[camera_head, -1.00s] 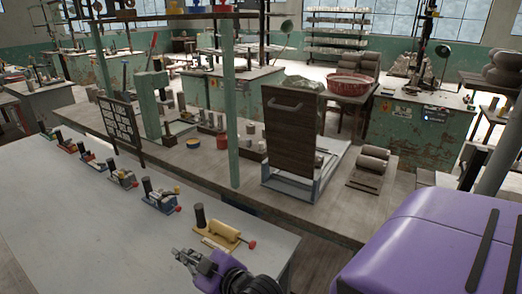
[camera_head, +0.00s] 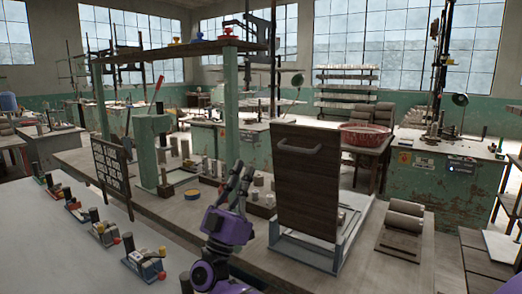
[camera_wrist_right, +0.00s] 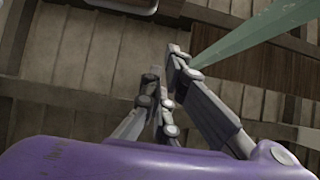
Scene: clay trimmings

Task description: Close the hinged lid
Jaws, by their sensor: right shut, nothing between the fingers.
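The hinged lid (camera_head: 309,180) is a dark wooden panel with a grey bar handle (camera_head: 299,147) near its top. It stands raised, close to upright, on a low pale blue-grey frame (camera_head: 305,254) on the long workbench. My right gripper (camera_head: 244,170) is purple with dark fingers pointing up. It appears left of the lid in the head view, apart from it in the picture. Its fingers are together and empty, as the right wrist view (camera_wrist_right: 172,62) also shows. I cannot tell whether the dark surface in the wrist view is the lid. My left gripper is not in view.
A green post (camera_head: 231,115) carrying an overhead shelf (camera_head: 180,47) rises left of the lid. A rack of rollers (camera_head: 402,222) stands right of the frame. A pale table (camera_head: 70,245) fills the lower left.

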